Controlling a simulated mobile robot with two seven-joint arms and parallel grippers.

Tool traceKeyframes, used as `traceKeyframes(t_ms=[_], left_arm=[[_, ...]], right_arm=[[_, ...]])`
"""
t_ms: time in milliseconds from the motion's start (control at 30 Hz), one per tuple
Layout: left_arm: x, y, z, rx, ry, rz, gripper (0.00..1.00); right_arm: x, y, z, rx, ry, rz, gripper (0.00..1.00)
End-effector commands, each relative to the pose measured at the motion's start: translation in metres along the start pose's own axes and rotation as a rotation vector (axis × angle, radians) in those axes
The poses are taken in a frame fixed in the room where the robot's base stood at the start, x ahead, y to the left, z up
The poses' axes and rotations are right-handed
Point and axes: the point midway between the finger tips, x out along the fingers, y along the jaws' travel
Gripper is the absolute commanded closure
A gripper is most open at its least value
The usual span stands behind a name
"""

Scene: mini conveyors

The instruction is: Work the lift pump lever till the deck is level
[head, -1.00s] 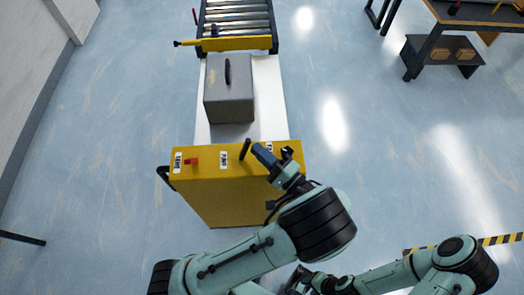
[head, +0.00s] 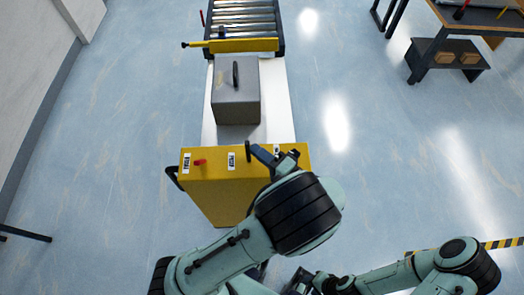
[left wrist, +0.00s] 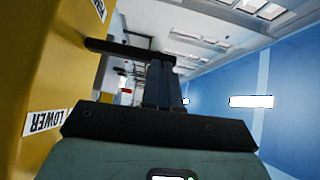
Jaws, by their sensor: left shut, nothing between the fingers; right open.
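The yellow lift (head: 215,190) stands in the head view with a white deck (head: 280,115) behind its panel. The dark pump lever (head: 248,151) sticks up from the panel top, beside the PUMP label (head: 231,161). In the left wrist view the lever (left wrist: 115,47) runs out from the yellow panel to my fingers. My left gripper (head: 257,150) is shut and empty, its tips at or against the lever; contact is unclear. It also shows in the left wrist view (left wrist: 160,68). My right gripper (head: 299,281) is open, low in the head view, away from the lift.
A grey box (head: 235,98) with a handle stands on the deck. A roller conveyor (head: 281,30) with a yellow bar (head: 240,46) lies beyond; the height difference is hard to judge. A red knob (head: 200,162) and a LOWER label (left wrist: 45,122) are on the panel.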

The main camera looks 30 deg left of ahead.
Motion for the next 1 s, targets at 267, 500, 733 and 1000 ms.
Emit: traceKeyframes(t_ms=[267,500,733,1000], left_arm=[[0.013,-0.007,0.013,-0.168,-0.002,0.171,1.0],[0.019,-0.007,0.02,-0.26,-0.001,0.263,1.0],[0.019,-0.008,0.018,-0.258,0.0,0.258,1.0],[0.007,-0.024,-0.009,-0.264,-0.003,0.258,1.0]], right_arm=[[-0.004,-0.001,0.0,-0.001,0.001,-0.001,0.57],[-0.002,-0.001,0.0,0.0,0.001,0.0,0.57],[-0.003,-0.001,0.0,0.0,0.001,0.0,0.57],[-0.017,-0.006,-0.002,-0.002,0.006,-0.002,0.57]])
